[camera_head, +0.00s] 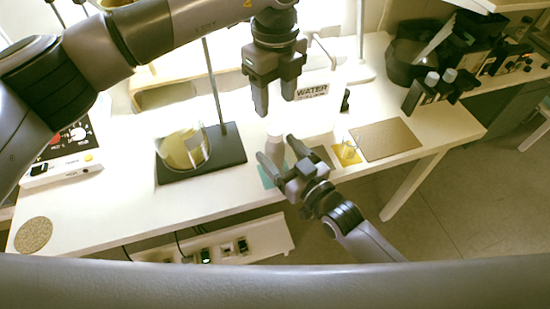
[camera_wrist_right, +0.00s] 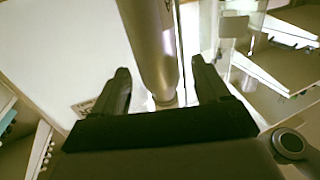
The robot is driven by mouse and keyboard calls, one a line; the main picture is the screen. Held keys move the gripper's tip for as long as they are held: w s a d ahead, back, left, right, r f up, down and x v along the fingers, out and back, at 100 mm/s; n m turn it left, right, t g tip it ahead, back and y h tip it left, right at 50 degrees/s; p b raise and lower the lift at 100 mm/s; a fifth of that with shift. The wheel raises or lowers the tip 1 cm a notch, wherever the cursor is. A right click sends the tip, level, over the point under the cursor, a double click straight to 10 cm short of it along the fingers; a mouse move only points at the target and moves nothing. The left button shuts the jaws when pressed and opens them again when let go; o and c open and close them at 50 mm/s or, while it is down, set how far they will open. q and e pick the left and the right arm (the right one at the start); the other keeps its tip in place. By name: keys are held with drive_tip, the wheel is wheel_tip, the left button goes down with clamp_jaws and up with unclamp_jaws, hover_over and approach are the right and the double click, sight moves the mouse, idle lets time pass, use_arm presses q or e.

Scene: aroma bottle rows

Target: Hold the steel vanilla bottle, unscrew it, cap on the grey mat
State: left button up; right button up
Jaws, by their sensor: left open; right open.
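A steel bottle (camera_head: 275,150) stands on a teal mat (camera_head: 267,180) near the table's front edge. It also shows as a grey cylinder in the right wrist view (camera_wrist_right: 150,45). No vanilla label can be read on it. My right gripper (camera_head: 277,149) is open, with its fingers on either side of the bottle; in the wrist view gaps show beside both fingers (camera_wrist_right: 160,75). My left gripper (camera_head: 275,100) is open and empty, pointing down above the bottle. The grey mat (camera_head: 323,156) lies just right of the bottle, partly hidden by my right gripper.
A yellow mat (camera_head: 362,160) with a small glass (camera_head: 348,148) and a brown mat (camera_head: 388,140) lie to the right. A white WATER container (camera_head: 312,112) stands behind. A beaker (camera_head: 183,149) on a dark stand base (camera_head: 225,160) is left. Dark-bodied bottles (camera_head: 432,88) stand back right.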

drive_tip(key=shift+x, duration=0.95)
